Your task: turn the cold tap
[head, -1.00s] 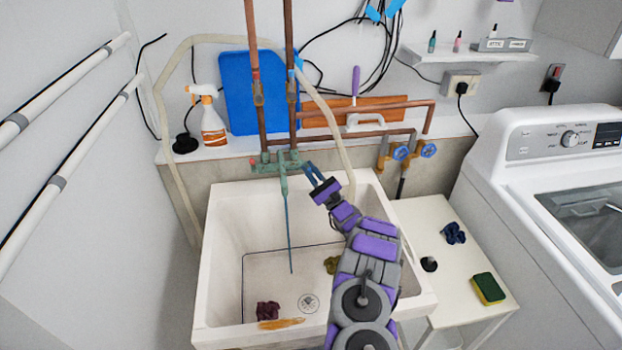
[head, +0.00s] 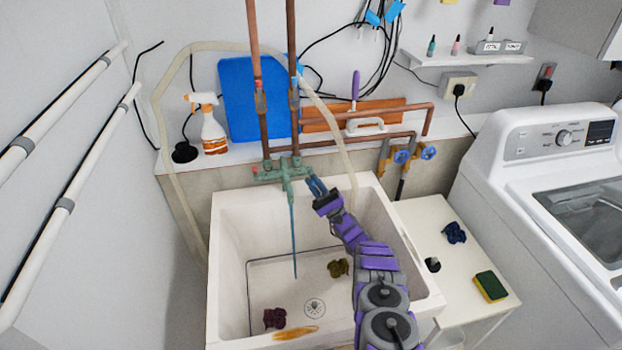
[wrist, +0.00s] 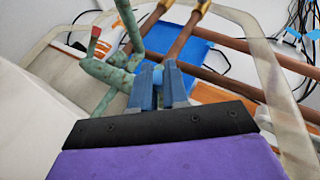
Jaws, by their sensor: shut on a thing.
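The green, weathered tap body (head: 285,170) sits on the wall edge above the sink, fed by two copper pipes. A thin blue stream (head: 294,240) runs from its spout down into the sink. My gripper (head: 314,185) is at the right end of the tap body. In the wrist view my gripper (wrist: 158,82) has its two blue fingers shut on the small blue cold tap handle (wrist: 158,69), much of which they hide. The red tap handle (wrist: 95,34) is at the far left end of the tap body, clear of my fingers.
The white sink (head: 232,225) holds several cloths. A pale hose (head: 342,150) hangs just right of my gripper. Yellow pipe valves with blue wheels (head: 428,152) are farther right. A side table (head: 425,212) and a washing machine (head: 540,165) stand right.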

